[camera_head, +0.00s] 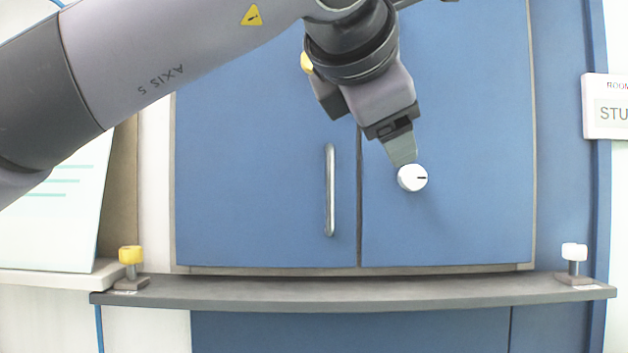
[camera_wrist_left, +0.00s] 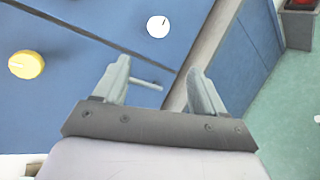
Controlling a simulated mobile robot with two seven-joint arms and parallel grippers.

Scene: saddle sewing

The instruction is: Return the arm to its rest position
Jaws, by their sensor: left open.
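My left arm comes in from the left in the head view and ends in my left gripper (camera_head: 402,152), which points down in front of the blue cabinet doors (camera_head: 265,140). In the wrist view the two fingers of this gripper (camera_wrist_left: 158,72) stand apart with nothing between them. A white round knob (camera_head: 412,178) with a dark mark is just below the fingertips in the head view. In the wrist view the white knob (camera_wrist_left: 157,26) lies beyond the fingertips, apart from them. My right gripper is in neither view.
A yellow knob (camera_wrist_left: 26,65) is on the cabinet front, mostly hidden behind my arm in the head view. A vertical metal handle (camera_head: 330,190) sticks out from the left door. A grey ledge (camera_head: 350,291) runs below, with a yellow-topped post (camera_head: 131,256) and a white-topped post (camera_head: 574,253).

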